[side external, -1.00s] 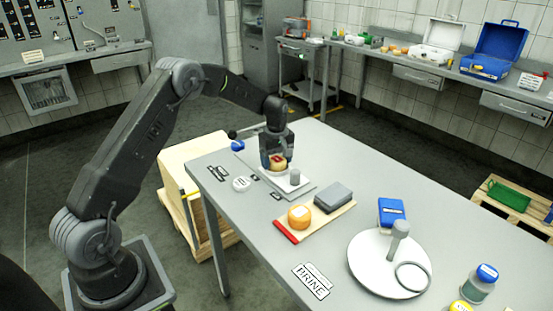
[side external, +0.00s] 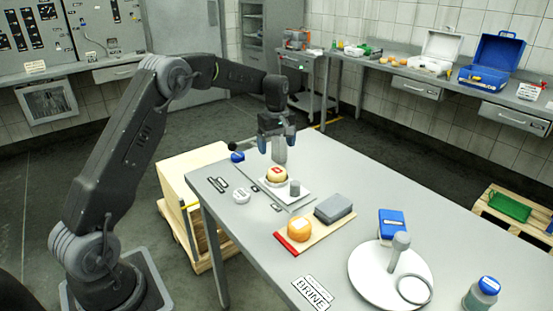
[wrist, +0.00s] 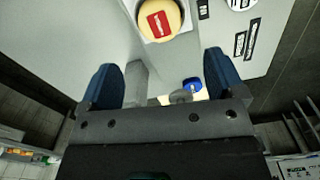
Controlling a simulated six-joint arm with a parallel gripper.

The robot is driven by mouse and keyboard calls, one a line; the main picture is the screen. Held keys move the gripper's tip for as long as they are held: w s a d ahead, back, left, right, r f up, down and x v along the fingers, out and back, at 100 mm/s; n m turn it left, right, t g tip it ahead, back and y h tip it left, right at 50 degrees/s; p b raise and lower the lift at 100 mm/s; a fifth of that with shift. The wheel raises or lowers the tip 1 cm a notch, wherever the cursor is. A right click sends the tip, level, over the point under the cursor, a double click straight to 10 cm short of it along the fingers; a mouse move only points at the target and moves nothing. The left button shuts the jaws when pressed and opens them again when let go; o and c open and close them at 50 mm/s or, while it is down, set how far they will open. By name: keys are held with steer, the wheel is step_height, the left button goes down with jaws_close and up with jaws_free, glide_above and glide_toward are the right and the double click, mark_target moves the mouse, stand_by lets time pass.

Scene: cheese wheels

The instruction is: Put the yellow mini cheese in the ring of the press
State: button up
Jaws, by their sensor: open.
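The yellow mini cheese (side external: 277,175), pale with a red label on top, sits flat on the white plate of the press (side external: 297,200). It also shows in the wrist view (wrist: 160,19), cut off by the top edge. I cannot make out how the press ring sits around the cheese's lower part. My gripper (side external: 276,142) is open and empty, above and a little behind the cheese and apart from it. Its blue fingers show on both sides of the wrist view (wrist: 163,82).
An orange cheese (side external: 299,230) and a grey block (side external: 333,208) lie on a wooden board with a red end. A white disc (side external: 370,282) with a grey post and ring stands at the front right. A blue box (side external: 391,222) and a jar (side external: 482,295) are nearby.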

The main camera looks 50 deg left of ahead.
steer(key=s+d+r+m+t, duration=0.3)
steer(key=s+d+r+m, duration=0.4)
steer(key=s+d+r, duration=0.7)
steer(key=s+d+f+m+t, duration=0.1)
steer(key=s+d+m, duration=0.2)
steer(key=s, duration=0.6)
steer(key=s+d+f+m+t, duration=0.1)
steer(key=s+d+m, duration=0.2)
steer(key=s+m, duration=0.3)
steer(key=s, duration=0.2)
steer(key=shift+s+f+t, duration=0.15)
steer(key=shift+s+t, duration=0.15)
steer(key=shift+s, duration=0.05)
